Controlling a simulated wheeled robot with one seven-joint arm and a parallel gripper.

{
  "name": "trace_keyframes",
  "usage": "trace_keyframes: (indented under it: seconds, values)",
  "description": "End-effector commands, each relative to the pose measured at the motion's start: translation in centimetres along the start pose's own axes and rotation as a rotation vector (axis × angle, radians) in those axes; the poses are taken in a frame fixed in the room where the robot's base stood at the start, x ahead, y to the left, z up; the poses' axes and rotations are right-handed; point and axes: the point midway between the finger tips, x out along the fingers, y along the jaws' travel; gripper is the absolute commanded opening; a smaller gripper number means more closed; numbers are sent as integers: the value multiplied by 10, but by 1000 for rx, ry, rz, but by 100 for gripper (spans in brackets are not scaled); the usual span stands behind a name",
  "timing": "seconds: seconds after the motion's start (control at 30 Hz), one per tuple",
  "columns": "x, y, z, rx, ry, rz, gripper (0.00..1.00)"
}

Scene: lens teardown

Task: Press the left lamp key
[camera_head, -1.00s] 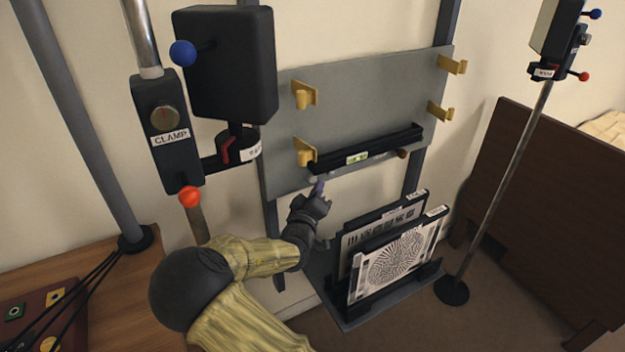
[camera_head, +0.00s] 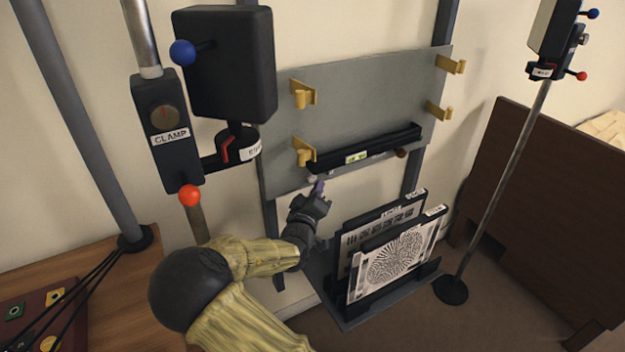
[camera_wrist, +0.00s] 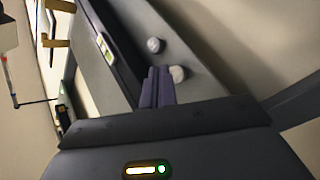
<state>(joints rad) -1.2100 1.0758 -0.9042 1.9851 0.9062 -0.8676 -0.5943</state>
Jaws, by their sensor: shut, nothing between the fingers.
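My gripper (camera_head: 318,185) is shut and empty, just below the lower left part of the grey board (camera_head: 370,100). In the wrist view its purple-grey fingers (camera_wrist: 158,86) lie side by side. Two pale round knobs sit beside the black rail there: the nearer knob (camera_wrist: 178,74) is close to the fingertips, and the farther knob (camera_wrist: 153,45) is beyond them. They look like keys, but I see no lettering on them. I cannot tell whether the fingers touch the nearer one. The rail (camera_head: 385,145) carries a small green-and-white label.
Yellow hooks (camera_head: 304,94) stick out from the board. A rack below holds a patterned chart panel (camera_head: 395,262). A black lamp-like box (camera_head: 228,65) and a clamp block (camera_head: 165,130) stand at left. A thin stand (camera_head: 505,175) rises at right.

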Motion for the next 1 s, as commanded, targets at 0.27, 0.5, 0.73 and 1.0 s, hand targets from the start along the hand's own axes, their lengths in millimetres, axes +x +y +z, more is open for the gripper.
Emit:
trace_keyframes:
  seconds: [0.27,0.5,0.73,1.0]
  values:
    - [0,0,0,0,1,-1,0]
    - [0,-1,-1,0,1,-1,0]
    - [5,-4,-6,0,2,-1,0]
    - [6,-5,-6,0,1,-1,0]
